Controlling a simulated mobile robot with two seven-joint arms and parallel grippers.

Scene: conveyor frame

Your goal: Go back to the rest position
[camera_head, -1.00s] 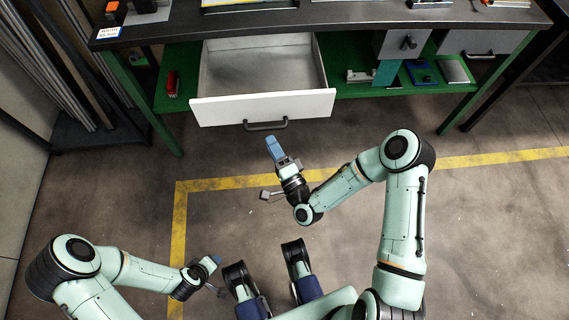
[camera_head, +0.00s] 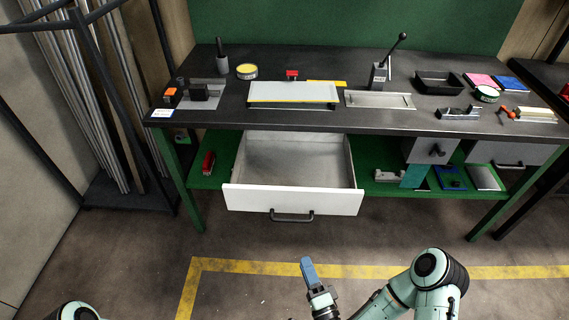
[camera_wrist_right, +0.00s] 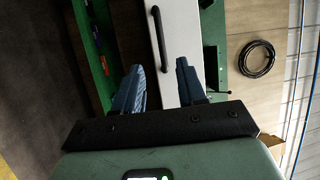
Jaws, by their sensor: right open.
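My right gripper (camera_head: 308,272) is in front of the open drawer, near the bottom middle of the head view, with blue fingers pointing toward the bench. In the right wrist view its two blue fingers (camera_wrist_right: 158,88) stand apart with nothing between them. The white drawer front (camera_head: 285,200) with its dark handle (camera_head: 292,217) lies beyond the gripper, apart from it in the head view. The handle also shows in the right wrist view (camera_wrist_right: 158,38). My left gripper is outside the frame; only a bit of my left arm shows at the bottom left.
The drawer is pulled out from under the dark workbench (camera_head: 225,120) and looks empty inside. Green shelf parts (camera_head: 375,187) flank it. A rack with metal bars (camera_head: 100,110) stands at the left. Floor with a yellow line (camera_head: 240,267) is clear before the bench.

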